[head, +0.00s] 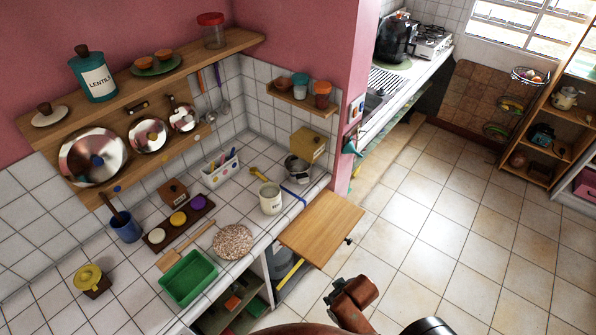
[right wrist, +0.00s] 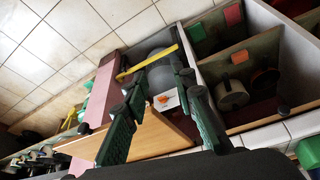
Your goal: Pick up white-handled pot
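In the right wrist view, a pale, cream-grey pot (right wrist: 232,95) stands inside an open compartment under the counter, right of my fingers. A darker pot (right wrist: 264,82) is beside it. Handle colours are too small to tell, so I cannot say which is the white-handled pot. My right gripper (right wrist: 159,78) is open and empty, its two dark green fingers spread in front of the neighbouring compartment, apart from both pots. In the head view, a metal pot (head: 298,168) stands on the counter. My left gripper is in neither view.
A grey rounded thing (right wrist: 160,73), a yellow strip (right wrist: 146,63) and a white box (right wrist: 166,99) are behind my fingers. Tiled floor (head: 430,220) is clear.

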